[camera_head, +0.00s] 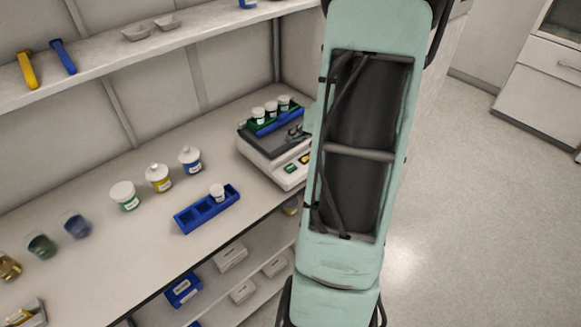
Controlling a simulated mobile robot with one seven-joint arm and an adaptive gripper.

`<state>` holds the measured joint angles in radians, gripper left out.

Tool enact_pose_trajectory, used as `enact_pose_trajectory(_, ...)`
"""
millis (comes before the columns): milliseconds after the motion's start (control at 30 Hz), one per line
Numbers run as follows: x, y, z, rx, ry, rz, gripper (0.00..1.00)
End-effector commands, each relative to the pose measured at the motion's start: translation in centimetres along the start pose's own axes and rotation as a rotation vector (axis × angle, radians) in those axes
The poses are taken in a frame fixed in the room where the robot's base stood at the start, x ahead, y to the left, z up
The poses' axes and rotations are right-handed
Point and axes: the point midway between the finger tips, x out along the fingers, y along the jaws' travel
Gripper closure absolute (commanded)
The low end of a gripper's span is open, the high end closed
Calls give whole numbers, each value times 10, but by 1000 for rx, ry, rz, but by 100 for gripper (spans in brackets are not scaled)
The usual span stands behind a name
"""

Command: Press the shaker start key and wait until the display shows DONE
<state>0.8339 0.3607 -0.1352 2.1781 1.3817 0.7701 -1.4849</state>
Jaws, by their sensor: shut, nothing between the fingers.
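The shaker (262,160) is a pale unit with a dark top at the right end of the bench. A blue and green rack (262,129) on it holds white-capped vials (271,110). Its sloping front shows a small green patch (290,169) and a yellowish one beside it. Which is the display or the start key is too small to tell, and no text is readable. My gripper (296,131) shows only as dark fingertips above the shaker's right part, closed with nothing held. The rest of it is hidden behind my teal arm. I cannot tell whether it touches the shaker.
A blue rack (190,222) with one white-capped vial stands at the bench's front edge. Several lidded jars (158,178) and open beakers (42,246) stand to its left. A shelf (100,75) hangs above, with yellow and blue tools. Floor at right is clear.

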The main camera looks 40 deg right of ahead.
Motion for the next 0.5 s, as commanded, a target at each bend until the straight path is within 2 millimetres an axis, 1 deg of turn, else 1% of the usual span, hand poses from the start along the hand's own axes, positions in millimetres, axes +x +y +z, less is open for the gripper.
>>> enact_pose_trajectory(267, 19, 14, 15, 3, -2, 0, 100)
enact_pose_trajectory(500, 44, 33, 33, 5, -2, 1, 100)
